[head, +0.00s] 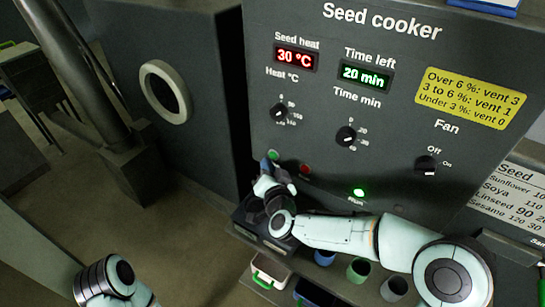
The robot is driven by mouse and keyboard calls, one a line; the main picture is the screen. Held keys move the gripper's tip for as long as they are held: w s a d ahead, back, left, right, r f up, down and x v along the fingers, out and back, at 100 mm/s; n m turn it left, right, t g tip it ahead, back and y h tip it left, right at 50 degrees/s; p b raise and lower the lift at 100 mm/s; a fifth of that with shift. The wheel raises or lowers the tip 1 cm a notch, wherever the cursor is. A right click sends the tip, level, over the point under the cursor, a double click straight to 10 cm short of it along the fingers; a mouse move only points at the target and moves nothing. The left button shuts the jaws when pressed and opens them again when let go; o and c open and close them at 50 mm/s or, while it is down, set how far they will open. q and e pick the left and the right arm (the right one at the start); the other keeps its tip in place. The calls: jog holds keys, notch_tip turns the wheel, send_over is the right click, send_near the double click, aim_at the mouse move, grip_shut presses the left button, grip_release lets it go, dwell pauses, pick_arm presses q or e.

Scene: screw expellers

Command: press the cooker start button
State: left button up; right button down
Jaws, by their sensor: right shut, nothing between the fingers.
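The seed cooker panel (324,110) is a dark grey upright face with dials and displays. The green start button (273,155) is at its lower left, with a red button (305,170) to its right. My right gripper (265,167) is shut and empty, its tips at the green button's lower left edge. They partly overlap the button in the head view; I cannot tell whether they touch it. The green Run lamp (358,192) is lit. The seed heat display (295,58) reads 30 °C and the time display (366,75) reads 20 min. My left gripper is out of view.
The heat dial (279,113), time dial (346,136) and fan dial (426,165) sit above and to the right of the buttons. Several coloured cups, including a green one (358,270), stand below the panel. A grey machine with a round port (166,92) stands left.

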jog(key=shift+s+a+b, duration=0.35)
jog(key=shift+s+a, duration=0.4)
jog(key=shift+s, duration=0.25)
jog(key=shift+s+a+b, duration=0.35)
jog(key=shift+s+a, duration=0.4)
jog(key=shift+s, duration=0.25)
